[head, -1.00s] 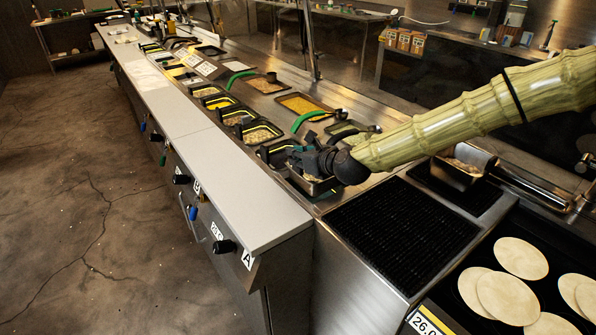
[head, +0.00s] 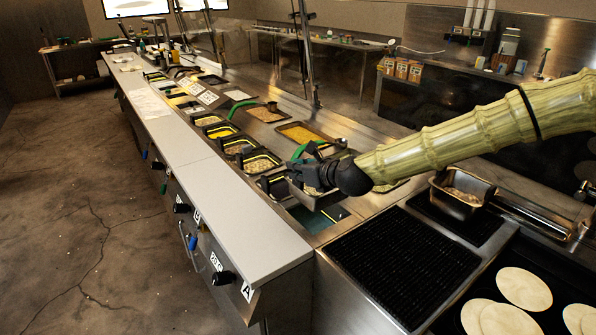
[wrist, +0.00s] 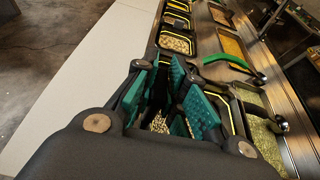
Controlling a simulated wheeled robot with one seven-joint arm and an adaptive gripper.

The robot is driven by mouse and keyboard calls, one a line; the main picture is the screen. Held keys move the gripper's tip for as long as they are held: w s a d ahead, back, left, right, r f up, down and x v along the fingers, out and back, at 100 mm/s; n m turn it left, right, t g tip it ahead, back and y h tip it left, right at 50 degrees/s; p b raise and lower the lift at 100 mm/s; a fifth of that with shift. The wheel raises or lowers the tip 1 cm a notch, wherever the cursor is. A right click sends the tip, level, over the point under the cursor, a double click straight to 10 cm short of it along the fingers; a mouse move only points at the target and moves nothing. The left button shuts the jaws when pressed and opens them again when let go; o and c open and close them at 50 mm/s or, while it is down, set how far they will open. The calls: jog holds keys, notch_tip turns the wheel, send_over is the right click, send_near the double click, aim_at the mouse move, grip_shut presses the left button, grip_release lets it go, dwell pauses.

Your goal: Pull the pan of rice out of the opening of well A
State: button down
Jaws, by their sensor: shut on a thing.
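My gripper (head: 300,178) is shut on the near part of the metal pan of rice (head: 322,200), at the front end of the row of wells. The pan is raised above the counter and looks slightly tilted. Below it the opening of well A (head: 318,220) shows as a dark, teal-tinted hole with a yellow strip. In the wrist view the teal finger pads (wrist: 172,100) flank the pan, and a little pale rice (wrist: 160,123) shows between them. The gripper and wrist hide most of the pan. The A label (head: 247,291) is on the counter front.
More food pans (head: 238,147) with yellow-edged rims run back in a row. A green-handled utensil (head: 302,150) lies close behind the gripper. A black grate (head: 390,262), another metal pan (head: 462,195) and a griddle with tortillas (head: 524,288) are to the right.

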jog(key=shift+r+p, duration=0.75)
jog(key=shift+r, duration=0.9)
jog(key=shift+r+p, duration=0.75)
jog(key=shift+r, duration=0.65)
